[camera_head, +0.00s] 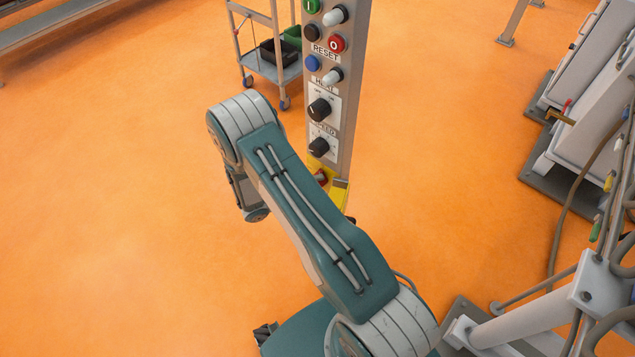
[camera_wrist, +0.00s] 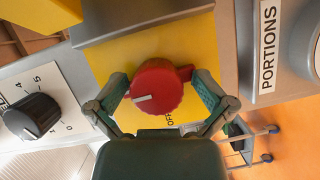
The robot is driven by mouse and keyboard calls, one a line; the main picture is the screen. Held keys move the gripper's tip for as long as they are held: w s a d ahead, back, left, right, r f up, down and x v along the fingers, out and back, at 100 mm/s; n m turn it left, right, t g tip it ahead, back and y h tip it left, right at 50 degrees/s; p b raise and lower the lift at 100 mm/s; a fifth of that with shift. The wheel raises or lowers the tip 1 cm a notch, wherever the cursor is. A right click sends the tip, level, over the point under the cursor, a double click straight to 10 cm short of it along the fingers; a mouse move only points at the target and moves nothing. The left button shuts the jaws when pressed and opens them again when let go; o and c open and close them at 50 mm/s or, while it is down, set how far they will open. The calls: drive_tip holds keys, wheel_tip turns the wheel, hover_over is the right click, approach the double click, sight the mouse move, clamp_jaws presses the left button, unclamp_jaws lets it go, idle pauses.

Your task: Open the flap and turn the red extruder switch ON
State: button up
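The red switch (camera_wrist: 157,88) sits on a yellow plate (camera_wrist: 112,55) in the middle of the wrist view. Its white mark points left, and a partly covered "OFF" label shows below it. My gripper (camera_wrist: 161,95) is open, with one finger on each side of the switch; I cannot tell whether either touches it. In the head view the red switch (camera_head: 321,178) shows low on the control panel (camera_head: 350,75), partly behind my arm. My fingers are hidden there. A grey edge (camera_wrist: 140,22) lies above the yellow plate; I cannot tell whether it is the flap.
A black knob (camera_wrist: 33,115) with a number scale is left of the switch, and a "PORTIONS" label (camera_wrist: 267,45) is right. Buttons and black knobs (camera_head: 319,109) line the panel. A trolley (camera_head: 272,66) stands behind. White machines (camera_head: 590,130) stand right; orange floor is clear at left.

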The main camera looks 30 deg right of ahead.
drive_tip(key=a+r, duration=0.1)
drive_tip(key=a, duration=1.1)
drive_tip(key=shift+w, duration=0.25)
drive_tip(key=shift+r, duration=0.1)
drive_tip(key=s+d+r+m+g+y, duration=0.1)
drive_tip(key=s+r+y, duration=0.25)
drive_tip(key=r, duration=0.65)
drive_tip(key=s+d+r+g+y, duration=0.1)
drive_tip(key=s+r+g+y, duration=0.1)
drive_tip(key=r+y, duration=0.5)
drive_tip(key=s+a+r+n+t+y, duration=0.3)
drive_tip(key=s+r+t+y, duration=0.3)
drive_tip(key=s+r+t, duration=0.3)
drive_tip(key=shift+s+r+n, duration=0.3)
drive_tip(key=shift+s+r, duration=2.05)
drive_tip(key=shift+r, duration=1.5)
drive_tip(key=shift+a+y, duration=0.1)
drive_tip(key=shift+y, duration=0.15)
